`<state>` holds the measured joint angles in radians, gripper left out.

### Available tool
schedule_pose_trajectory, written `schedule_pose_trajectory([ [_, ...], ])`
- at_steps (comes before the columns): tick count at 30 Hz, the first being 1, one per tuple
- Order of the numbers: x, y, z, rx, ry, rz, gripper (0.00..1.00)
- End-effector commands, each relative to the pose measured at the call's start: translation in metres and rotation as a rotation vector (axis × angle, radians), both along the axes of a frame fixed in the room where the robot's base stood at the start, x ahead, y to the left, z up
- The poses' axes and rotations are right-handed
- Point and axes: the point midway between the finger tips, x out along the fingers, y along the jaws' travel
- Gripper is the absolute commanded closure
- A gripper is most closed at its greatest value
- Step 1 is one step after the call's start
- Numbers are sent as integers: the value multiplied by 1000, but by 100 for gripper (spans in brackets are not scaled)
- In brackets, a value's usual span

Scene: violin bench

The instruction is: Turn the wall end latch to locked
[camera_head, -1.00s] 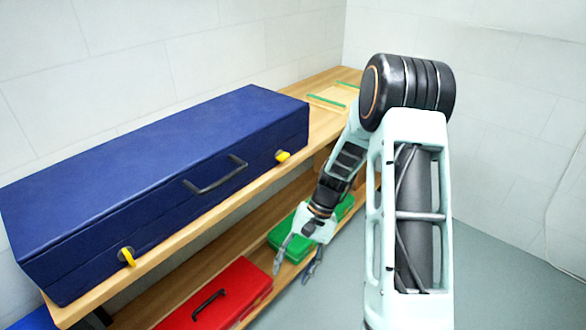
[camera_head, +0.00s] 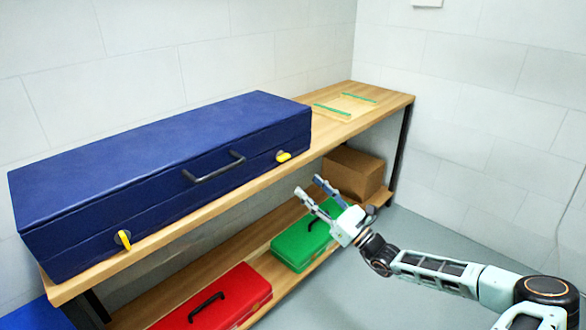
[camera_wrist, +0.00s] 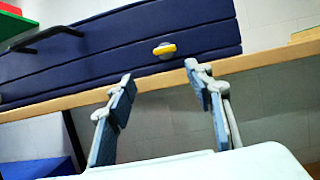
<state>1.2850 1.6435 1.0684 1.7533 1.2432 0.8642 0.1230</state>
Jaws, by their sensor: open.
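A long dark blue case (camera_head: 160,165) lies closed on the bench, with a black handle (camera_head: 214,170) on its front. The yellow latch near its right end, towards the far wall (camera_head: 284,156), lies roughly along the case front. It also shows in the wrist view (camera_wrist: 165,49), lying nearly level. A second yellow latch near the left end (camera_head: 125,241) points down. My gripper (camera_head: 308,184) is open and empty, in front of and below the right latch. In the wrist view the fingertips (camera_wrist: 158,70) stand on either side below that latch, apart from it.
The bench edge (camera_head: 215,209) runs just below the case. On the lower shelf are a red case (camera_head: 225,300), a green case (camera_head: 300,243) and a brown box (camera_head: 352,173). A small wooden frame with green strips (camera_head: 345,105) lies on the bench at right.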

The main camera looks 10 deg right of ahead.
Motion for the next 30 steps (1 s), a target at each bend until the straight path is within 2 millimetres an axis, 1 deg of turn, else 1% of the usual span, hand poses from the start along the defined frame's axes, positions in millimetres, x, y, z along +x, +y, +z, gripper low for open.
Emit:
schedule_pose_trajectory([
  [1,2,-6,2,18,-1,-14,52],
  [2,3,-7,4,24,-1,-17,52],
  [5,10,-4,7,27,-1,-18,52],
  [8,21,6,12,25,-3,-16,52],
  [15,55,32,28,23,-2,-14,52],
  [21,75,46,39,22,-1,-16,52],
  [25,81,50,44,22,-1,-17,52],
  [30,82,51,45,21,-1,-17,52],
])
